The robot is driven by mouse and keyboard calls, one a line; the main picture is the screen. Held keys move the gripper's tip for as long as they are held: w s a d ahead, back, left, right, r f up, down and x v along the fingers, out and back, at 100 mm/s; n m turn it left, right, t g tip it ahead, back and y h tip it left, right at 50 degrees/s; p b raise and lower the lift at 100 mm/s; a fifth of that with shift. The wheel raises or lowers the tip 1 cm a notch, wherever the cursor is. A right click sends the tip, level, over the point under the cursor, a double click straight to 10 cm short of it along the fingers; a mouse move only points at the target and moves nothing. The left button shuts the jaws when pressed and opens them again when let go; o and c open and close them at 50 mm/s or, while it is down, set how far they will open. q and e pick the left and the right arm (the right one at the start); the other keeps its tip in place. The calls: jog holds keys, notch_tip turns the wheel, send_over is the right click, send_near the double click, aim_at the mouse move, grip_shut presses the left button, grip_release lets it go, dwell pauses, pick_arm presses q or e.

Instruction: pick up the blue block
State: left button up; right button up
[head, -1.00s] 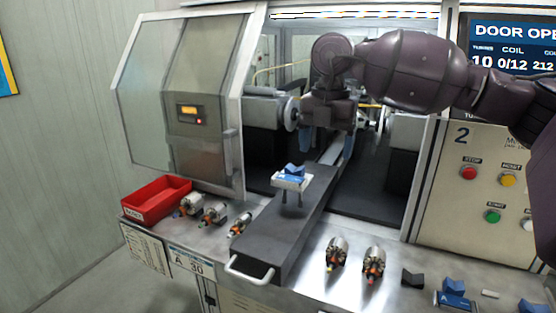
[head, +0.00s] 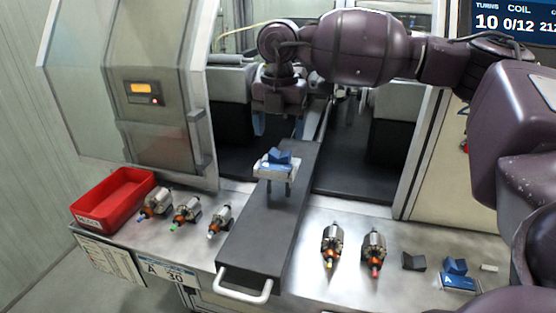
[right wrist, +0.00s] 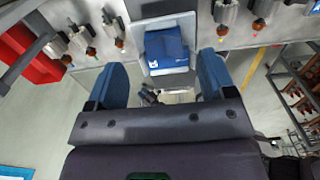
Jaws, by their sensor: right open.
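The blue block (head: 279,157) rests on a small whitish stand (head: 276,170) on the dark slide in the head view. It also shows in the right wrist view (right wrist: 166,48), at the upper middle, on its pale support. My right gripper (head: 280,124) is open and empty, with blue fingers, above and behind the block in the head view. In the right wrist view its fingers (right wrist: 163,80) stand apart, with the block framed beyond the gap between them. The fingers do not appear to touch the block. My left gripper is not in view.
A red bin (head: 113,200) stands at the left of the bench. Several armatures (head: 186,211) lie on either side of the dark slide (head: 262,225). A dark V-block (head: 413,262) and another blue block (head: 455,266) sit at right. A machine door (head: 150,90) stands behind, left.

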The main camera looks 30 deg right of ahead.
aim_at(281, 154)
jog(key=shift+s+f+p, duration=0.2)
jog(key=shift+f+p, duration=0.45)
jog(key=shift+f, duration=2.05)
jog(key=c, duration=1.1)
jog(key=shift+r, duration=0.1)
